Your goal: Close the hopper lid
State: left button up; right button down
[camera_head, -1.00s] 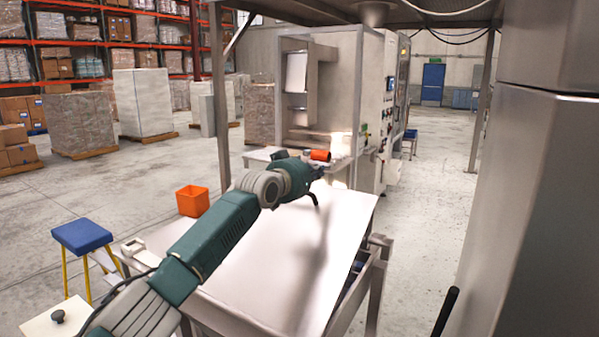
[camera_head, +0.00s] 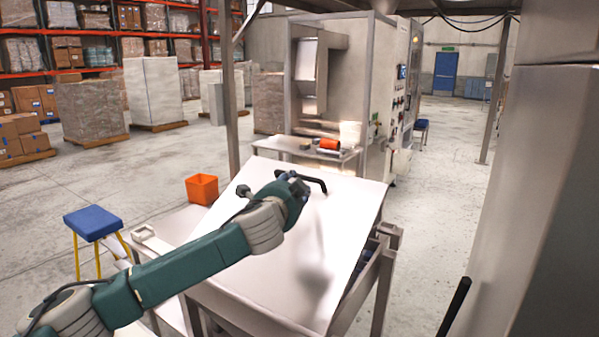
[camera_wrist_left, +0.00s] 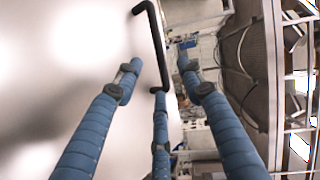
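The hopper lid (camera_head: 345,215) is a broad pale metal sheet, tilted with its far edge raised above the hopper (camera_head: 385,240). A gap with dark contents shows under its right edge. A black bar handle (camera_head: 318,183) is fixed near the lid's far edge. My left gripper (camera_head: 292,178) is at the handle's left end, over the lid. In the left wrist view its blue fingers (camera_wrist_left: 157,78) are spread apart, with the handle (camera_wrist_left: 155,40) ahead between them. I cannot tell whether any finger touches it. My right gripper is not in view.
A small table (camera_head: 345,156) with an orange cylinder (camera_head: 328,145) stands behind the lid, before a machine cabinet (camera_head: 372,85). An orange bin (camera_head: 202,189) and blue stool (camera_head: 92,222) are at left. A large metal body (camera_head: 545,190) fills the right. Floor beyond is open.

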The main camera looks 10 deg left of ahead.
pick_arm(q)
jog(key=w+m+p, duration=0.1)
jog(key=w, duration=0.1)
jog(key=w+f+m+p, duration=0.1)
jog(key=w, duration=0.2)
jog(key=w+m+p, duration=0.1)
jog(key=w, duration=0.1)
jog(key=shift+w+a+f+t+y, duration=0.3)
jog(key=shift+a+t, duration=0.05)
jog(key=shift+t, duration=0.05)
jog(key=shift+w+f, duration=0.15)
jog(key=shift+w, duration=0.75)
grip_shut()
